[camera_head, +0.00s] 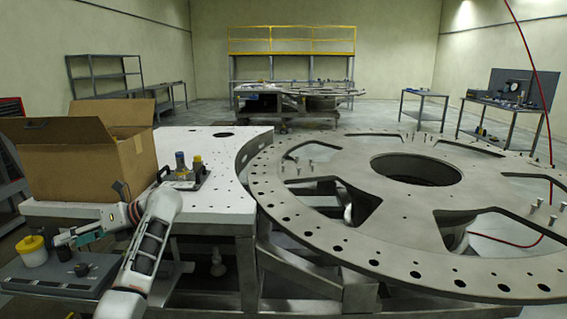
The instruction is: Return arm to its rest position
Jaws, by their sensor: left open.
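My left arm, white with dark links, rises from the bottom left, bends beside the white table, and reaches left. My left gripper (62,239) is open and small in the picture, over the grey side shelf (40,277) at the lower left. It is just right of a white cup with a yellow rim (32,251); I cannot tell whether they touch. A dark round piece lies below it. The large grey turret plate (334,241) lies flat at the right, with bolts standing on it. My right gripper is not in view.
A cardboard box (62,165) stands open on the white table (218,205), close behind my arm. A small dark tray with bottles (183,178) is just right of the box. Workbenches (505,108) and a yellow-railed platform (290,46) stand far back, with open floor between.

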